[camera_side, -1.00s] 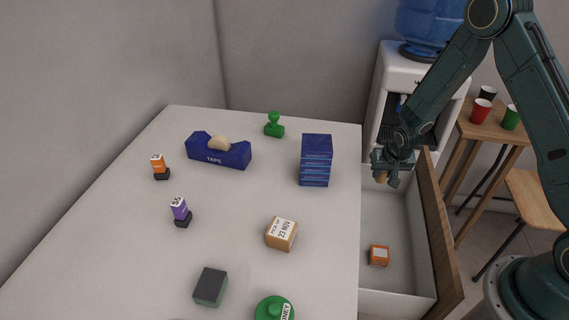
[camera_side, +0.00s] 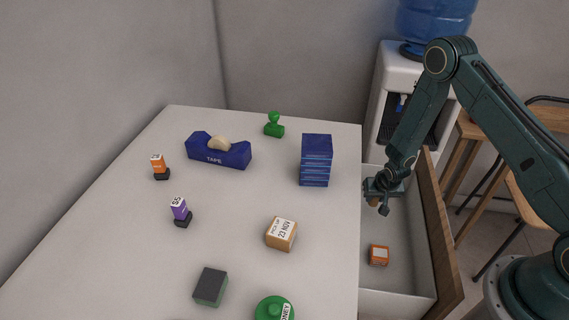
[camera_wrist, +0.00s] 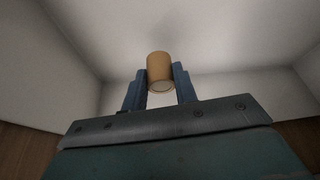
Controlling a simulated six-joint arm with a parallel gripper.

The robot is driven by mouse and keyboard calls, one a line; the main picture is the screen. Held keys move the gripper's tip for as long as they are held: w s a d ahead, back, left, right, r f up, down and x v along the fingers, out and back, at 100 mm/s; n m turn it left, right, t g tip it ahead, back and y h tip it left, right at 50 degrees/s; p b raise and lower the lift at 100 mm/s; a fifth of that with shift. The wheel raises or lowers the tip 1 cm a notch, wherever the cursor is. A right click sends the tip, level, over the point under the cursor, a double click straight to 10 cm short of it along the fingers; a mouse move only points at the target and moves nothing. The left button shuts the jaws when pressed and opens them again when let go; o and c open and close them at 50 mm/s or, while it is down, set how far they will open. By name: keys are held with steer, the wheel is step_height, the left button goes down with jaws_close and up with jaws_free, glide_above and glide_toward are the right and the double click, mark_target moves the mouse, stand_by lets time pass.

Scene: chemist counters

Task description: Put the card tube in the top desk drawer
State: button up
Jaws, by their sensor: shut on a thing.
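My gripper (camera_side: 384,192) is at the far part of the open desk drawer (camera_side: 402,291), inside its outline in the side view. It is shut on the tan card tube (camera_wrist: 160,70), which sits between both fingers in the wrist view. In the side view only a small tan end of the tube (camera_side: 373,201) shows below the fingers. The wrist view shows pale drawer walls around the tube. I cannot tell whether the tube touches the drawer floor.
An orange box (camera_side: 379,255) lies in the drawer, nearer the camera than my gripper. The wooden drawer front (camera_side: 437,235) stands to the right. The desk top (camera_side: 130,235) is left, with a blue stack (camera_side: 316,160) near the drawer edge. A water dispenser (camera_side: 400,80) stands behind.

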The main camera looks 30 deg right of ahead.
mark_target(375, 202)
steer(key=shift+f, duration=0.1)
steer(key=shift+f, duration=1.8)
steer(key=shift+f, duration=0.15)
steer(key=o, duration=0.9)
steer(key=shift+r, duration=0.2)
steer(key=shift+v, duration=6)
